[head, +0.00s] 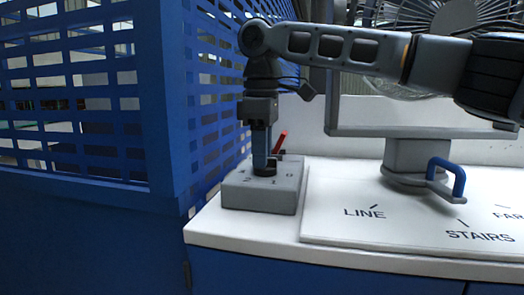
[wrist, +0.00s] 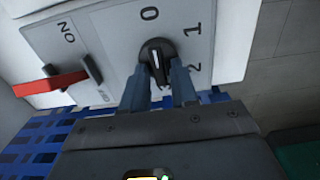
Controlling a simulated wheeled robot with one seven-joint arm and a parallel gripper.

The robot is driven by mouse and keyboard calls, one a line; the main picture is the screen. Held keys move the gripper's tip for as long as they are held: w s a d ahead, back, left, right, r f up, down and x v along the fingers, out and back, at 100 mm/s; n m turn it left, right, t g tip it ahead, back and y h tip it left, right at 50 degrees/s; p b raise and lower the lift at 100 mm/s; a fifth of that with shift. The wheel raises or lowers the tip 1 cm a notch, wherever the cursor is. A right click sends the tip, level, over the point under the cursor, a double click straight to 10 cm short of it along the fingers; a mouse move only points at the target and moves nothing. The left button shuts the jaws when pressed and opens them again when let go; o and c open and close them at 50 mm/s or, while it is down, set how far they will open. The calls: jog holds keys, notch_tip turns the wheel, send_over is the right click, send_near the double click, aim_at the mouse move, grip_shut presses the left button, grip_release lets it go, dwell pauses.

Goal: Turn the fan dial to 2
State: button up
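The fan dial (wrist: 157,55) is a round black knob with a raised grip and a white mark, on a grey control box (head: 236,190). In the wrist view, 0 is above the dial, 1 at upper right and 2 at lower right. The grip's upper end points roughly toward 0. My gripper (wrist: 162,70) has its two blue fingers apart, one on each side of the dial's lower part; I cannot tell whether they press on it. In the head view my gripper (head: 264,165) points straight down over the dial, which it partly hides.
A red lever switch (wrist: 50,83) sits beside the dial on the same box. A white panel (head: 400,228) marked LINE and STAIRS and a blue handle (head: 446,172) lie to the right. A blue slatted partition (head: 175,110) stands close on the left. A fan (head: 440,30) is behind my arm.

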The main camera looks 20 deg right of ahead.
grip_shut()
